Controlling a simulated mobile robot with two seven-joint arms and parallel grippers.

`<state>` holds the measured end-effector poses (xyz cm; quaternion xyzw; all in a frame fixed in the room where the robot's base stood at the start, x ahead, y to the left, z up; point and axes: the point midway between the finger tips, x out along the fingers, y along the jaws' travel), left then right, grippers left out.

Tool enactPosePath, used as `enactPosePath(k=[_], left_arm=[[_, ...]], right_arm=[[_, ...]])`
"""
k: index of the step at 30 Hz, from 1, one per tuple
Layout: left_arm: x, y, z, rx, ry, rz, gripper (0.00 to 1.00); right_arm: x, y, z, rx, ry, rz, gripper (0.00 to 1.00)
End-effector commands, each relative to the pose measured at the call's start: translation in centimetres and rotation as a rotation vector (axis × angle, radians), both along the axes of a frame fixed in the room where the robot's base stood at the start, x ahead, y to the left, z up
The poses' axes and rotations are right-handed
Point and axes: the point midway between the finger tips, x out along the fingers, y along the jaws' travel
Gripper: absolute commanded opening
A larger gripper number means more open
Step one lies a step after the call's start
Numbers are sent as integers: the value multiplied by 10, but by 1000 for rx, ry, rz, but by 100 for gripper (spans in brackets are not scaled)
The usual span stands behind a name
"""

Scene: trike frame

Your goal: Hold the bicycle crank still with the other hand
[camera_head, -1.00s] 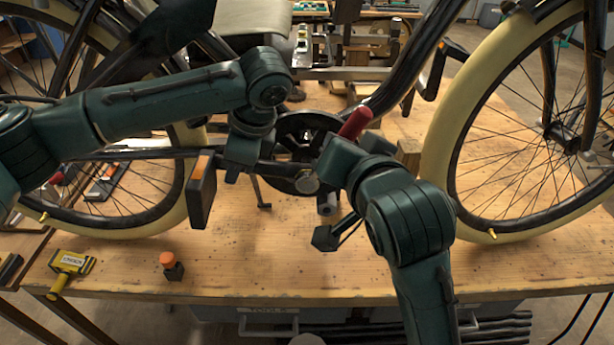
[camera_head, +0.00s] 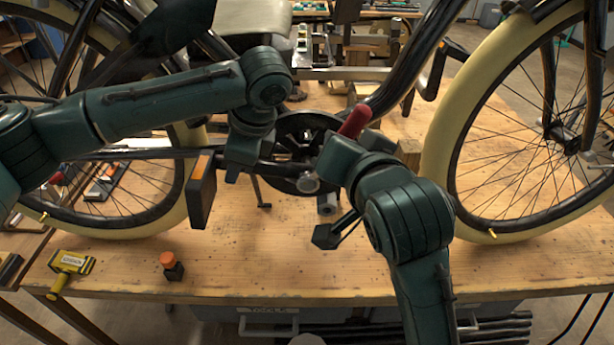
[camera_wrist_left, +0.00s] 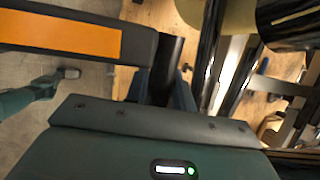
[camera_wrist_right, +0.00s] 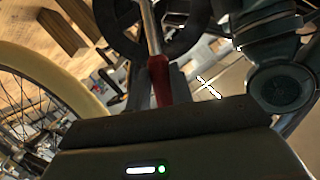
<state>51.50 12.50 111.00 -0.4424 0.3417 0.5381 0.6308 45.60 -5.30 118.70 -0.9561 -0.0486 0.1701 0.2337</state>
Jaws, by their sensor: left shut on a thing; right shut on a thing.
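The bicycle crank (camera_head: 276,170) is a dark arm running left from the hub beside the round chainring (camera_head: 318,130) to a pedal (camera_head: 201,190) with an orange reflector. The pedal also fills the upper left of the left wrist view (camera_wrist_left: 62,33). My left gripper (camera_head: 236,174) is shut on the crank near its pedal end; its fingertips are partly hidden. My right gripper (camera_head: 338,152) is shut on a red-handled tool (camera_head: 355,121), right of the hub. In the right wrist view the red handle (camera_wrist_right: 160,82) is between the fingers, with a metal shaft running toward the chainring.
The bicycle stands over a wooden workbench (camera_head: 240,262), its cream-tyred front wheel (camera_head: 445,150) at the right. A yellow-black tool (camera_head: 69,268) and a small orange-capped bottle (camera_head: 171,266) are near the front left edge. The front middle of the bench is mostly clear.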

Motion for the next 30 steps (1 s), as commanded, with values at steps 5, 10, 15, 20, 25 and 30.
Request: enactPosePath(k=[5, 10, 15, 20, 25, 30], left_arm=[[2, -1, 3, -4, -9, 0, 0], [2, 0, 3, -4, -9, 1, 0], [2, 1, 3, -2, -10, 2, 0], [3, 2, 3, 0, -9, 4, 0], [3, 3, 2, 2, -9, 6, 0], [3, 4, 2, 3, -7, 8, 0]], right_arm=[[-8, 4, -2, 16, 9, 9, 0], [-14, 4, 0, 17, 4, 7, 0], [-19, 4, 1, 16, 1, 6, 0], [-24, 4, 1, 15, 0, 7, 0], [-29, 4, 1, 14, 0, 7, 0], [-33, 3, 1, 13, 0, 7, 0]])
